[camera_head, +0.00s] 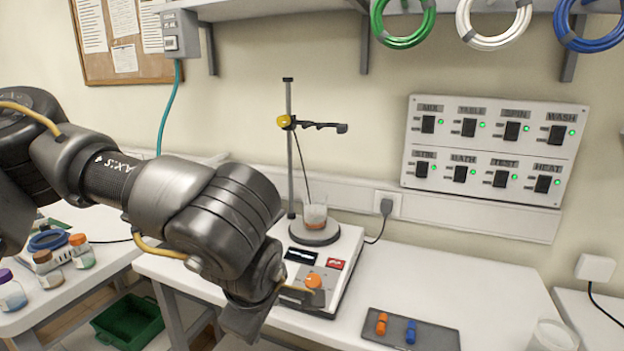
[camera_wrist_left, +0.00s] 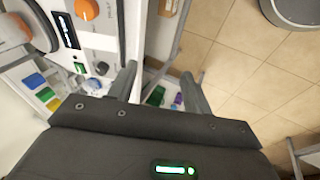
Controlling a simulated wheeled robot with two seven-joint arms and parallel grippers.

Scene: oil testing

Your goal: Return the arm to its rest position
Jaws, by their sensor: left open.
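My left arm reaches in from the left in the camera_head view, bent over the gap between the two tables. My left gripper (camera_head: 250,318) hangs downward in front of the hotplate device (camera_head: 342,270), at the table's front edge; its fingertips are not clear in that view. In the left wrist view the two fingers of my left gripper (camera_wrist_left: 161,85) are spread apart with nothing between them. The device's orange knob (camera_head: 314,281) shows just right of the gripper, and it also shows in the left wrist view (camera_wrist_left: 87,9). My right gripper is in neither view.
A beaker (camera_head: 315,214) stands on the device beside a stand (camera_head: 290,150). A dark tray (camera_head: 445,336) with orange and blue pieces lies front right. Capped jars (camera_head: 81,252) stand on the left table. A green crate (camera_head: 128,322) sits below.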

